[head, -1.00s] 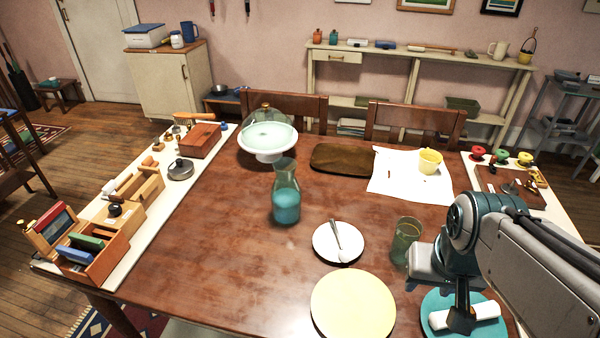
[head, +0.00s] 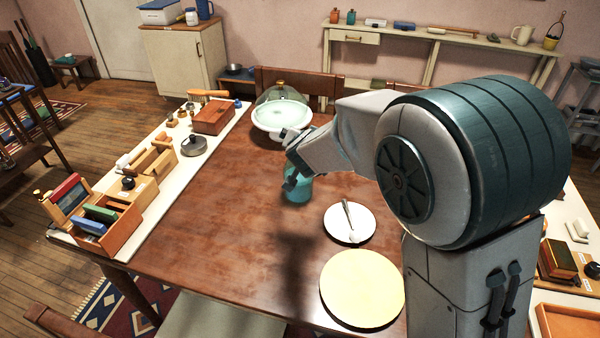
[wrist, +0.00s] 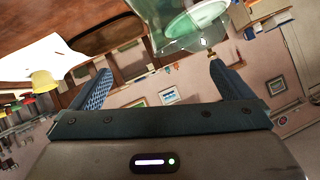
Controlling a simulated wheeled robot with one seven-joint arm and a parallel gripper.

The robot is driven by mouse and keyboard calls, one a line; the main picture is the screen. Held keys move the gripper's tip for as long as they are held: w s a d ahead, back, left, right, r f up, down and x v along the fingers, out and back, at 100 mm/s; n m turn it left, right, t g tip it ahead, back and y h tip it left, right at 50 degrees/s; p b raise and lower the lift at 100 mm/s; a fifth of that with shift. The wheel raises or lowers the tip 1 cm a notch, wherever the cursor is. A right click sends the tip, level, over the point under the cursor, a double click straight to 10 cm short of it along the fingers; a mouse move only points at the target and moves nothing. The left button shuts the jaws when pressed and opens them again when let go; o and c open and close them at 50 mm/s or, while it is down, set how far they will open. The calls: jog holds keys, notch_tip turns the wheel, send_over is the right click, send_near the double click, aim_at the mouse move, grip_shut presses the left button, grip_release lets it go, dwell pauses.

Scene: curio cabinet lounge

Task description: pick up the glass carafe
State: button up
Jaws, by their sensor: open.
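The glass carafe (head: 298,192), with teal contents, stands on the wooden table, left of the white plate. My gripper and arm hide its neck and upper part in the head view. My gripper (head: 290,178) is at the carafe's upper part, tilted down from above. In the wrist view, which is upside down, the two blue fingers of my gripper (wrist: 163,80) stand wide apart.
The domed cake stand (head: 281,108) is just behind the carafe. The white plate (head: 340,232) with a utensil and the yellow plate (head: 362,290) lie nearer me. A wooden box (head: 212,118) and other boxes line the left runner. The table's left middle is clear.

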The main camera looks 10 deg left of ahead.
aim_at(299, 174)
jog(key=s+a+f+m+t+h, duration=0.1)
jog(key=s+a+f+h, duration=0.3)
jog(key=a+f, duration=0.15)
jog(key=s+a+f+m+t+h, duration=0.1)
jog(key=s+a+f+m+h, duration=0.1)
jog(key=s+a+f+h, duration=0.3)
jog(key=shift+y, duration=0.3)
jog(key=x, duration=1.6)
jog(key=shift+s+d+f, duration=0.2)
jog(key=shift+d+f, duration=0.05)
jog(key=shift+f, duration=0.1)
jog(key=c, duration=1.4)
jog(key=shift+r, duration=0.1)
jog(key=shift+c, duration=0.4)
jog(key=shift+r, duration=0.1)
